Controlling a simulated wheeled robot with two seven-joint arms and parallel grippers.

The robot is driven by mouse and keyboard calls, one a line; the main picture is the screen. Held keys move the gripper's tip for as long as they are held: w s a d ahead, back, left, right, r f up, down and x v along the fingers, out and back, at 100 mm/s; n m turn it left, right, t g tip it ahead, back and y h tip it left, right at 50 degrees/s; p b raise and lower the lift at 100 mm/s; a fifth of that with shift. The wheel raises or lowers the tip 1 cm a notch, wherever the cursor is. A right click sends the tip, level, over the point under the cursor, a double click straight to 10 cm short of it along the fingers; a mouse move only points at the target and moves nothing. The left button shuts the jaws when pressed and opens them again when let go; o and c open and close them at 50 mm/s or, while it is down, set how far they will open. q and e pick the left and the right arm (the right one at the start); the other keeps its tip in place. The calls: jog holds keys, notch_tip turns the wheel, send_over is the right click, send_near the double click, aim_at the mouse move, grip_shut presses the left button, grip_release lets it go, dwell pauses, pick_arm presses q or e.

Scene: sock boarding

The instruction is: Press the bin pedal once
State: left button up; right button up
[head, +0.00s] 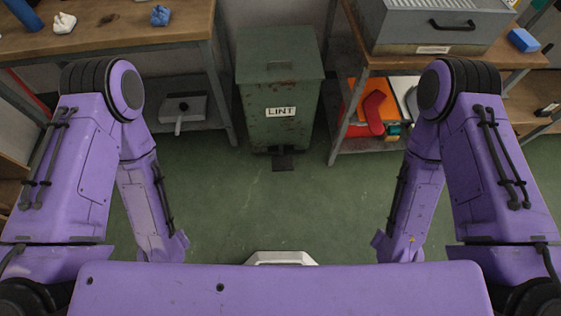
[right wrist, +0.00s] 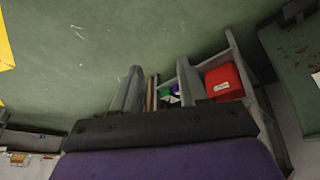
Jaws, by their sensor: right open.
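The green metal bin (head: 280,85) with a LINT label stands at the far middle of the floor, its lid shut. Its dark pedal (head: 283,161) sticks out at floor level from the bin's front. Both my arms hang down, one on each side, well short of the pedal. My right gripper (right wrist: 159,90) shows two grey fingers set apart, with nothing between them. Part of the bin (right wrist: 297,65) also shows at the right edge of the right wrist view; the pedal cannot be made out there. My left gripper is hidden below my arm and body in the head view.
A wooden bench (head: 120,33) stands left of the bin, with a grey tool on its lower shelf. A workbench (head: 400,62) with a grey metal box (head: 435,22) stands to the right. The green floor (head: 275,210) before the pedal is clear. A red box (right wrist: 223,83) sits on a shelf.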

grip_shut()
dwell(1.5)
